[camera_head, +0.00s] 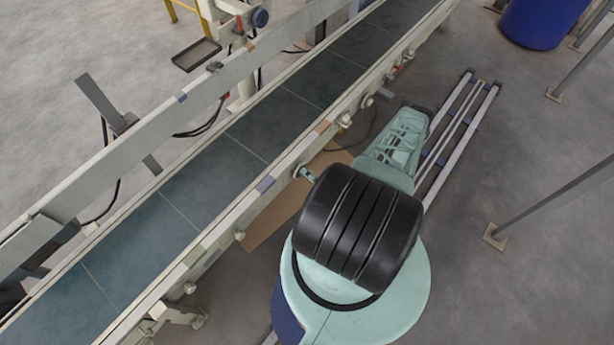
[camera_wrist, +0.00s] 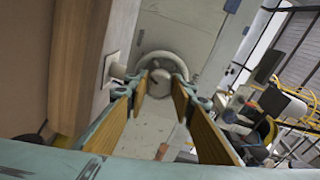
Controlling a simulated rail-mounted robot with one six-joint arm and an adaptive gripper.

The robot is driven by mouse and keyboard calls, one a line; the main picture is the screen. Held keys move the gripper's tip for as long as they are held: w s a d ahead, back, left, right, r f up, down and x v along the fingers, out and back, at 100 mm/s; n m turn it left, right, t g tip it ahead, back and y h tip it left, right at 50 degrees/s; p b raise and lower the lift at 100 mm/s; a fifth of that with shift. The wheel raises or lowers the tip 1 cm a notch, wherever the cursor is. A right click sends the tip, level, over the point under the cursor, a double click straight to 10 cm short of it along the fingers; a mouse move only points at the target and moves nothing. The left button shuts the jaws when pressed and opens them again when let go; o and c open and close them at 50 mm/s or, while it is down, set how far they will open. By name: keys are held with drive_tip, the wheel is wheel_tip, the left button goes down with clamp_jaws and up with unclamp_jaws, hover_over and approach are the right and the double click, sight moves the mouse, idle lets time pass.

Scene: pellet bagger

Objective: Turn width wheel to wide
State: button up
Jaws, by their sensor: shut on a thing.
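In the wrist view, a pale grey round wheel (camera_wrist: 163,57) with a hub in its middle stands straight ahead, in front of a pale grey panel. My gripper (camera_wrist: 160,85) reaches to it with its two brown-padded fingers, one at the left and one at the right of the hub. The fingers are shut on the wheel with a gap between the pads. Their exact contact is too small to tell. In the head view, my arm hides most of the area near my gripper, and the wheel cannot be told there for certain.
A conveyor (camera_head: 225,165) with pale side rails runs diagonally beside my arm. Several small knobs line its near rail. A blue drum (camera_head: 541,22) stands at the top right, with grey posts near it. In the wrist view, a brown board (camera_wrist: 68,60) is close at the left.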

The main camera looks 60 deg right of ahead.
drive_tip(key=shift+c, duration=0.2)
drive_tip(key=o, duration=0.9)
drive_tip(key=shift+s, duration=0.15)
drive_tip(key=shift+v, duration=5.8)
drive_tip(key=shift+r, duration=0.15)
